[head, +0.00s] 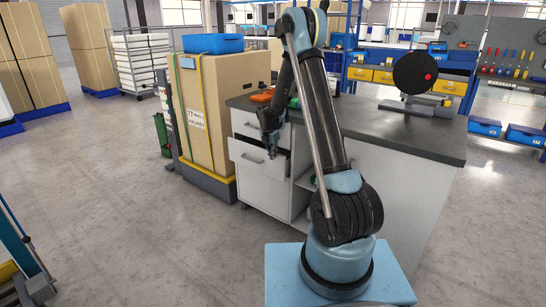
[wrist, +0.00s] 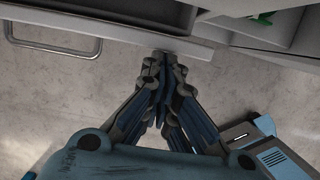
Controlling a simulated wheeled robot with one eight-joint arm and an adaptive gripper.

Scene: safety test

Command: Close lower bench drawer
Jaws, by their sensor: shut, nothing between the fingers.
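The lower bench drawer (head: 258,160) is a white drawer with a bar handle, in the left end of the bench. It stands partly pulled out below a closed upper drawer (head: 250,122). In the wrist view its front edge (wrist: 110,27) runs across the top left, with the handle (wrist: 55,50) on its outer side and part of the inside showing. My gripper (head: 272,153) is shut and empty, pointing down by the right part of the drawer front. In the wrist view the fingertips (wrist: 164,55) are at the front's outer side; I cannot tell if they touch it.
The bench's dark worktop (head: 405,135) overhangs beside my arm. An open shelf with a green item (wrist: 262,18) lies right of the drawer. A tall strapped carton (head: 225,100) stands close left of the bench. The floor (head: 130,200) in front is clear.

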